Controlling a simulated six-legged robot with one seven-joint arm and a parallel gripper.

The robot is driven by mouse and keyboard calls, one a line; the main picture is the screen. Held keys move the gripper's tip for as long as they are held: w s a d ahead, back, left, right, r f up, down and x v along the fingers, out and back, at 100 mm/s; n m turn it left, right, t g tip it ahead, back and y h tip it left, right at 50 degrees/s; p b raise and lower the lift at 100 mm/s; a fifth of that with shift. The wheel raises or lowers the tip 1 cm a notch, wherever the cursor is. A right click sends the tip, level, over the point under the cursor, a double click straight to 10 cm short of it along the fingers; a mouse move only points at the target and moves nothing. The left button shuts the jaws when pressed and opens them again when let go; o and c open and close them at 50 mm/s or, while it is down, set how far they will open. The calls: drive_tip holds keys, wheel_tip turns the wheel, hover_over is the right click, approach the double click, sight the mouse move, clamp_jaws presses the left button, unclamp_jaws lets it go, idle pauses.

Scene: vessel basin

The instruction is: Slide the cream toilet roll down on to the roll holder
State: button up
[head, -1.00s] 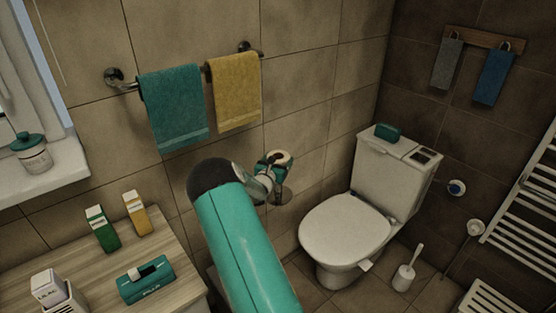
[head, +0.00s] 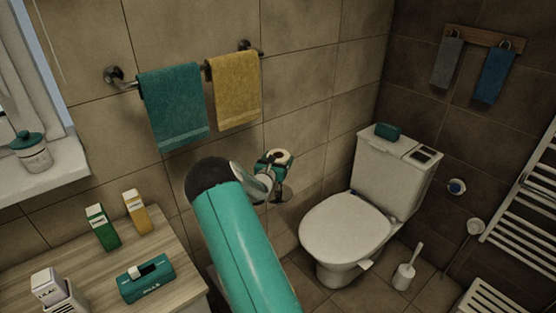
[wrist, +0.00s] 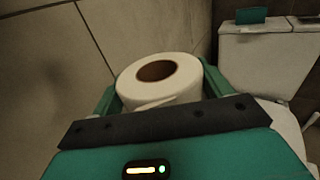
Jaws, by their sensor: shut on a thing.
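The cream toilet roll (head: 281,155) is in my gripper (head: 272,168), near the tiled wall and left of the toilet. In the wrist view the roll (wrist: 187,88) sits between the two green fingers, which are shut on its sides. Its brown core opening faces up toward the camera, and no pin shows in it. A dark, rounded piece (head: 284,194) shows just below the gripper; it may be part of the roll holder, but the gripper and roll hide most of that area. I cannot tell whether the roll touches the holder.
The toilet (head: 345,229) stands to the right, with a brush (head: 404,276) beside it. Teal (head: 174,108) and yellow (head: 236,90) towels hang on a rail above the gripper. A wooden counter (head: 95,262) with boxes is at lower left.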

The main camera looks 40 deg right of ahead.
drive_tip(key=shift+f, duration=0.55)
drive_tip(key=shift+f, duration=0.1)
drive_tip(key=shift+f, duration=3.5)
drive_tip(key=o, duration=1)
drive_tip(key=shift+o, duration=0.2)
drive_tip(key=shift+a, duration=0.1)
drive_tip(key=v, duration=1.3)
drive_tip(key=shift+s+a, duration=0.15)
drive_tip(key=shift+a, duration=0.1)
